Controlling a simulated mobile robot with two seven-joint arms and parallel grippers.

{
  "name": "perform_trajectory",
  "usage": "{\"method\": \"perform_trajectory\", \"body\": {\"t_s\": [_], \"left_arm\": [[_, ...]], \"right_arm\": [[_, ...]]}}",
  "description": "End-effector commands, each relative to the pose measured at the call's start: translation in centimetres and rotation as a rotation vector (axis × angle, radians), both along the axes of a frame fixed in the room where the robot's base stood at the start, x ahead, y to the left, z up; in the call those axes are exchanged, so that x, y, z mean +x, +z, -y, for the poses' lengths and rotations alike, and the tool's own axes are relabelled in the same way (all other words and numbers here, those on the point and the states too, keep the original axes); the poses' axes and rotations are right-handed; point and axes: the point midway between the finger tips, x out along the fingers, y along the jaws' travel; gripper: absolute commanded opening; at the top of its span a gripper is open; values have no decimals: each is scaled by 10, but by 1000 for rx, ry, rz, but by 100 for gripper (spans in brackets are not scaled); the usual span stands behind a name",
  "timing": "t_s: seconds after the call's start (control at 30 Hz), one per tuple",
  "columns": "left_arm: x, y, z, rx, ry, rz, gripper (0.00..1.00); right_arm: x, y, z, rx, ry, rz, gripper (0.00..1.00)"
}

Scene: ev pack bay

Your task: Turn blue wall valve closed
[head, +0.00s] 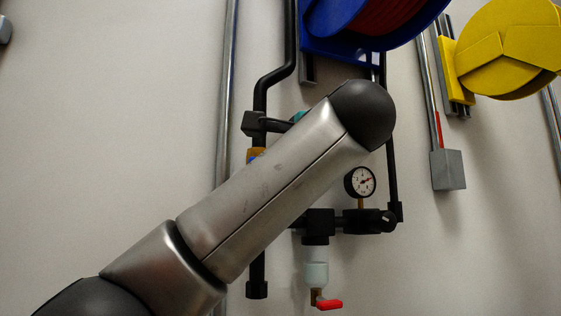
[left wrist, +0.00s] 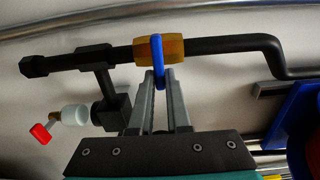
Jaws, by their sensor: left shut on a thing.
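The blue valve handle (left wrist: 157,52) stands on a brass-coloured valve body (left wrist: 176,49) set in a black pipe (left wrist: 225,45). In the left wrist view the handle lies across the line of the pipe. My left gripper (left wrist: 160,82) is shut on the handle's near end, one finger on each side. In the head view my left arm covers most of the valve. My right gripper is in neither view.
A pressure gauge (head: 360,181) and a pale filter bowl (head: 316,275) with a red tap (head: 329,304) are right of my arm. A blue hose reel (head: 335,45) and a yellow reel (head: 507,50) hang above. A metal conduit (head: 227,110) runs left of the pipe.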

Motion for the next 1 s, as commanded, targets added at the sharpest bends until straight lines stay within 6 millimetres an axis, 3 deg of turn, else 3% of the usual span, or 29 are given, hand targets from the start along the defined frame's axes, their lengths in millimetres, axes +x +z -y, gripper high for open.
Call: {"method": "perform_trajectory", "body": {"t_s": [0.07, 0.1, 0.37, 0.73, 1.0], "left_arm": [[0, 0, 1, 3, -3, -1, 0], [0, 0, 1, 3, -3, -1, 17], [0, 0, 1, 1, -1, 0, 45], [-9, -1, 4, 1, -3, 2, 45], [-64, -3, 22, 2, -5, 5, 45]], "right_arm": [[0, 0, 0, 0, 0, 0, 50], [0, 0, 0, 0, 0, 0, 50], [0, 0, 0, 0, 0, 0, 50], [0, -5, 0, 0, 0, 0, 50], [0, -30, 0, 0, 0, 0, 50]]}}
